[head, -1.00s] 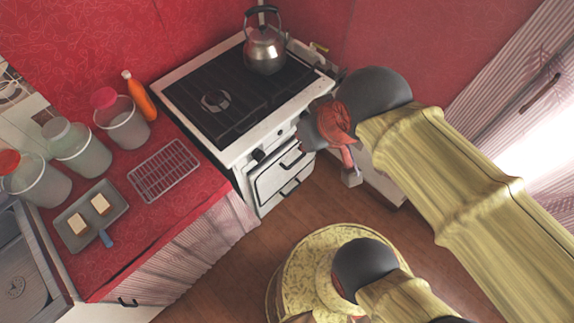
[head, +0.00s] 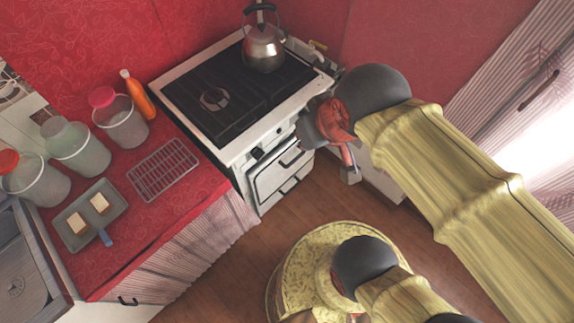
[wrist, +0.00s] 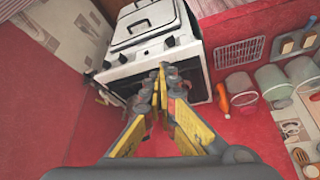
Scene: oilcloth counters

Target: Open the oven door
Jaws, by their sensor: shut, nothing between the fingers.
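The oven door looks shut. In the wrist view the oven's white front (wrist: 140,28) shows at the top, with its handles and knobs. My gripper (head: 350,174) is right of the oven front in the head view, partly hidden by my own wrist. In the wrist view my gripper (wrist: 154,88) has its fingers together with nothing between them, in front of the stove. I see no contact with a handle.
A kettle (head: 264,48) stands on the hob (head: 215,100). The red counter (head: 195,185) at left holds a rack (head: 163,169), an orange bottle (head: 138,94), jars and a tray (head: 70,235). Wooden floor (head: 235,255) is clear before the oven.

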